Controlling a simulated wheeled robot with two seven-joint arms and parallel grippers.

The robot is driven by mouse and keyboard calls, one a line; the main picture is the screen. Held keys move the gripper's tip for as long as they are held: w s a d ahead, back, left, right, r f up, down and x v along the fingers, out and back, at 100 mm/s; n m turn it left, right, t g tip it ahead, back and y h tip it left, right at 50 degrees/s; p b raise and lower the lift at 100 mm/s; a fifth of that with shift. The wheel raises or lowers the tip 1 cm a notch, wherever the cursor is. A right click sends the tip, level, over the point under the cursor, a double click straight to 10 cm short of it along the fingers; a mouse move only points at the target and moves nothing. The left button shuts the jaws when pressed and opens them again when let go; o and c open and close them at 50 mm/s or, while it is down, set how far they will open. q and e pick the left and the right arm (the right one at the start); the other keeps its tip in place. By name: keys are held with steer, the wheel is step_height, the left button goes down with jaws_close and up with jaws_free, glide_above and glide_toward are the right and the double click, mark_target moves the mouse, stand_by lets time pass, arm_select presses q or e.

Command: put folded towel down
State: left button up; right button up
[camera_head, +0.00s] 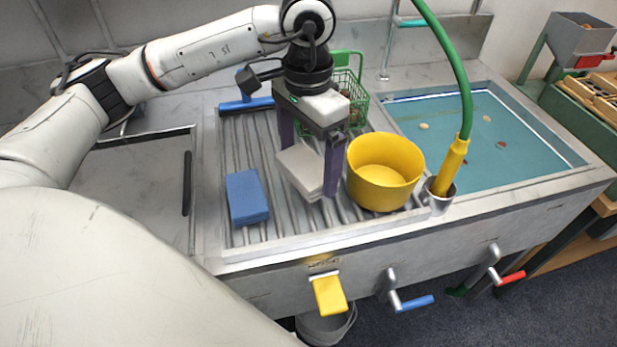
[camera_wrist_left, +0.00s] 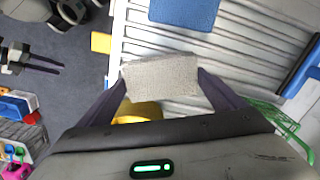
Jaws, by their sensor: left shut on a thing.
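The folded towel (camera_head: 302,169) is a pale grey block between the fingers of my left gripper (camera_head: 310,182). The gripper is shut on it and points down over the ribbed drainboard (camera_head: 237,146). The towel is slightly tilted in the head view; I cannot tell whether it touches the ribs. In the left wrist view the towel (camera_wrist_left: 162,76) spans between both dark fingers.
A blue sponge-like block (camera_head: 247,197) lies left of the towel. A yellow bucket (camera_head: 384,171) stands close on the right. A green wire basket (camera_head: 349,92) is behind. Ribs between the blue block and the towel are bare. A water-filled sink (camera_head: 480,128) lies right.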

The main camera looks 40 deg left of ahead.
mark_target(309, 179)
arm_select(q)
steer(key=shift+f, duration=2.55)
steer(key=shift+f, duration=0.1)
steer(key=shift+f, duration=0.1)
steer(key=o, duration=0.8)
step_height(309, 179, up, 12)
steer(key=shift+r+b, duration=0.25)
steer(key=shift+b, duration=0.1)
